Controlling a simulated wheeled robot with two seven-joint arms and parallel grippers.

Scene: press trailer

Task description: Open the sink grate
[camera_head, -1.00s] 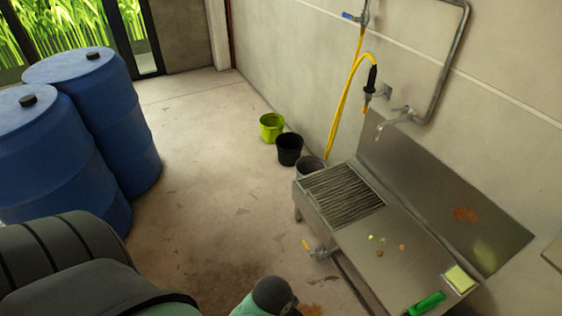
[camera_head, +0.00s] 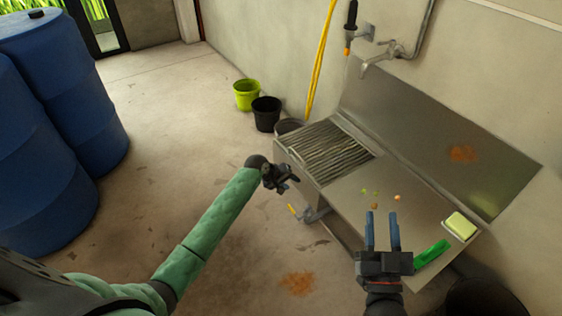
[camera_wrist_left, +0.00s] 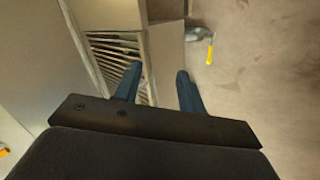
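The sink grate (camera_head: 328,151) is a slatted panel lying flat over the left part of the steel sink (camera_head: 375,192). It also shows in the left wrist view (camera_wrist_left: 116,52), partly hidden by a finger. My left gripper (camera_head: 288,180) is just in front of the sink's front side, near the grate's front edge, apart from the grate. In the left wrist view (camera_wrist_left: 155,82) its fingers are spread with nothing between them. My right gripper (camera_head: 382,216) is over the counter's right part, its two fingers apart and empty, pointing toward the back.
Small food scraps (camera_head: 375,199) lie on the counter. A green brush (camera_head: 431,254) and a yellow sponge (camera_head: 461,225) are at its right. A yellow-handled valve (camera_head: 295,211) hangs below the sink. Buckets (camera_head: 266,113) stand on the floor beyond it. Blue barrels (camera_head: 75,100) stand at left.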

